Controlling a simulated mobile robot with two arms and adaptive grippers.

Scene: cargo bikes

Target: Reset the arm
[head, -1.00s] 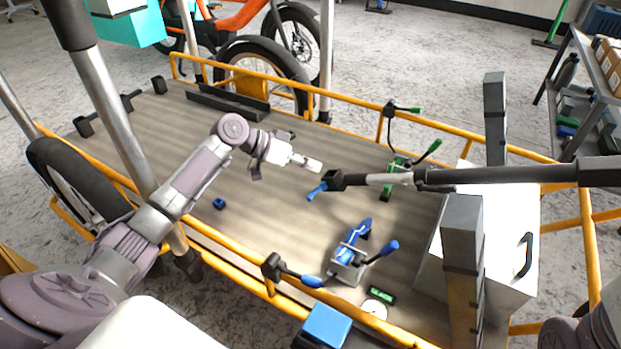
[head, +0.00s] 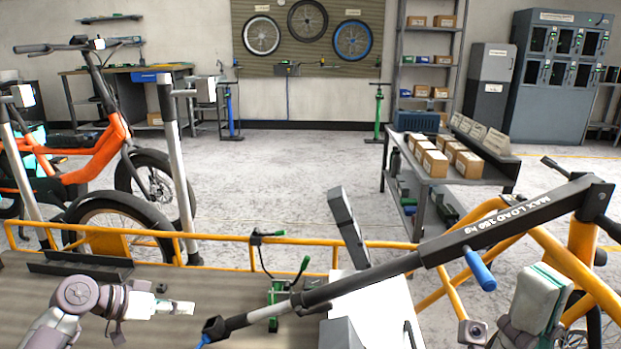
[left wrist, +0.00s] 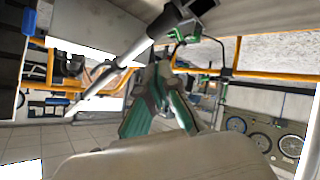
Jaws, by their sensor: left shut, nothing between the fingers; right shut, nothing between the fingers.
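My left gripper (head: 178,307) is at the lower left of the head view, above the wooden cargo deck (head: 230,285), shut and empty. Its green-padded fingers (left wrist: 163,75) also show in the left wrist view, with nothing held. My right gripper (head: 543,295) is at the lower right of the head view, raised near the yellow frame, shut and empty. Its grey and green fingers point up.
A black bar marked "MAX LOAD" (head: 500,220) slants across the front right, above a white box (head: 385,315). A yellow rail (head: 300,240) edges the deck. A grey cart with cardboard boxes (head: 435,163) stands beyond; floor between is clear.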

